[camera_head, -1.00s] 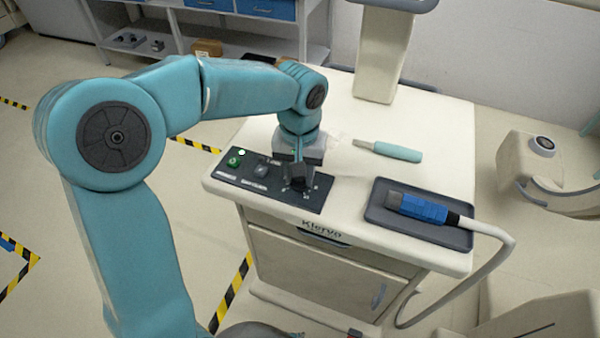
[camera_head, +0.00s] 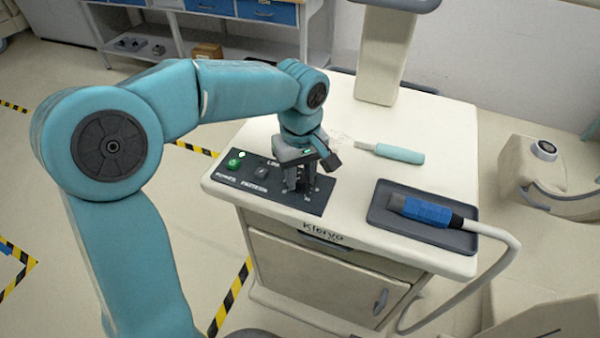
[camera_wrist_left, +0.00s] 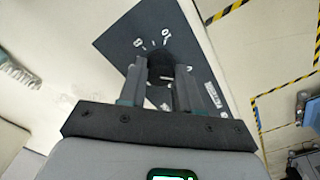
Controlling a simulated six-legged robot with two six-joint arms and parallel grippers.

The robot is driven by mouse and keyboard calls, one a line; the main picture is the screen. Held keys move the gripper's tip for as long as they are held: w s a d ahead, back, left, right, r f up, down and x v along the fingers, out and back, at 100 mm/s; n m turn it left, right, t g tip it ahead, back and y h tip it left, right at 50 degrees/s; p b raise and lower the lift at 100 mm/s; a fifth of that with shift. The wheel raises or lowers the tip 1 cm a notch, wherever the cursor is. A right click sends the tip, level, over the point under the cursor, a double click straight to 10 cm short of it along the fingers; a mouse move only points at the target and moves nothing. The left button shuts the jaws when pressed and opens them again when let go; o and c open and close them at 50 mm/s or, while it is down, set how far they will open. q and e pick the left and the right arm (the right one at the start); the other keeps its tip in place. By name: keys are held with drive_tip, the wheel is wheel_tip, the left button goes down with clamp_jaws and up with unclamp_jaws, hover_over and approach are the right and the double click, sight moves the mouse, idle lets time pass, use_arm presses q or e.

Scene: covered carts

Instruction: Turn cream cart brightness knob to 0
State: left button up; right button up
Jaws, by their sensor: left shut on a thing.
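The cream cart (camera_head: 440,150) stands in the middle of the head view with a dark control panel (camera_head: 235,187) on its front left top. My left gripper (camera_head: 297,188) points down over the panel's right part and is shut on the dark brightness knob (camera_wrist_left: 160,70). In the left wrist view the two fingers (camera_wrist_left: 160,85) are on either side of the knob, and dial marks show beyond it on the panel (camera_wrist_left: 130,30). The knob's pointer is hidden, so its setting cannot be read. My right gripper is not in view.
A green-lit power button (camera_head: 236,155) and a small dark switch (camera_head: 262,171) sit left of the gripper. A teal-handled tool (camera_head: 398,153) lies behind. A dark tray (camera_head: 380,212) holds a blue-handled probe (camera_head: 425,211) with a cable.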

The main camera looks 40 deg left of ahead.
sight(301, 178)
use_arm(q)
drive_tip(key=shift+s+d+f, duration=0.1)
drive_tip(key=shift+s+f, duration=0.1)
drive_tip(key=shift+f, duration=0.05)
drive_tip(key=o, duration=1.1)
drive_tip(key=shift+c, duration=0.2)
drive_tip(key=shift+w+r, duration=0.1)
drive_tip(key=shift+r, duration=0.05)
drive_tip(key=shift+r, duration=0.35)
wheel_tip(301, 178, up, 16)
drive_tip(key=p, duration=0.2)
drive_tip(key=shift+f, duration=0.2)
